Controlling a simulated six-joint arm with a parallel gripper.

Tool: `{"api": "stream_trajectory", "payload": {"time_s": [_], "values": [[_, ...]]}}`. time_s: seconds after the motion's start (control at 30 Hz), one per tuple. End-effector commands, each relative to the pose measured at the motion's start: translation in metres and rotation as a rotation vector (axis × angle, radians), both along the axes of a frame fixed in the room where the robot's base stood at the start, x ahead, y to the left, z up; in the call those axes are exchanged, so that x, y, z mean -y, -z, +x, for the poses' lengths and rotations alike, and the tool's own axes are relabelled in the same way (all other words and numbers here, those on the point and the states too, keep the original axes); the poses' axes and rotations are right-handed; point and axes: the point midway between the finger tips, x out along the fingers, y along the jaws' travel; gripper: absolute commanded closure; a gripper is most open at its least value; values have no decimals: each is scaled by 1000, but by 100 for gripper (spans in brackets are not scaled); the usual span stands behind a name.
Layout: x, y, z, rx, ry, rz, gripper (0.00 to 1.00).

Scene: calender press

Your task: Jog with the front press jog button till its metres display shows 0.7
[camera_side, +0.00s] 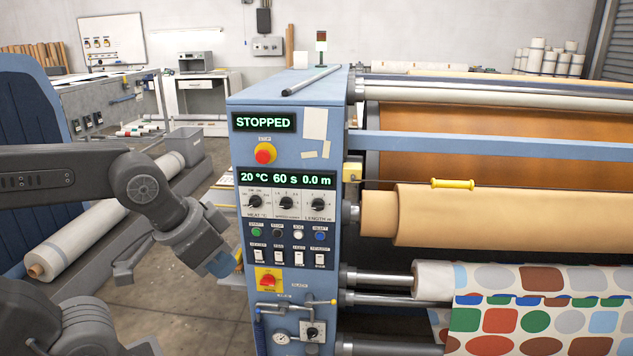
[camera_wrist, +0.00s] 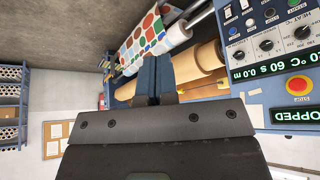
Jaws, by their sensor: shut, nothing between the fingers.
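The front press control panel (camera_side: 287,215) faces the side camera. Its display (camera_side: 287,179) reads 20 °C, 60 s and 0.0 m, and the status display (camera_side: 263,122) reads STOPPED. The white jog button (camera_side: 298,234) sits between a black button and a blue button; it also shows in the wrist view (camera_wrist: 249,22). My gripper (camera_side: 228,266) is at the panel's left, below the button row and apart from the jog button. In the wrist view my gripper (camera_wrist: 155,76) is shut and empty, with the panel off to the right.
A red stop button (camera_side: 264,153) is high on the panel. Green (camera_side: 256,230) and blue (camera_side: 320,236) buttons flank the row. Switches and a red-yellow rotary switch (camera_side: 268,281) lie below. Rollers with tan (camera_side: 440,215) and patterned (camera_side: 530,290) fabric are at the right.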

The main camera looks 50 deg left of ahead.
Motion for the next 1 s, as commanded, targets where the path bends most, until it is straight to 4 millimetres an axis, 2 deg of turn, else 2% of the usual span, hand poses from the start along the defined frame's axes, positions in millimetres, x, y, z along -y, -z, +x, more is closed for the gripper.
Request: {"api": "stream_trajectory", "payload": {"time_s": [0.83, 1.0], "values": [[0, 0, 0, 0, 0, 0, 100], [-6, 1, 15, 19, 5, 29, 100]]}}
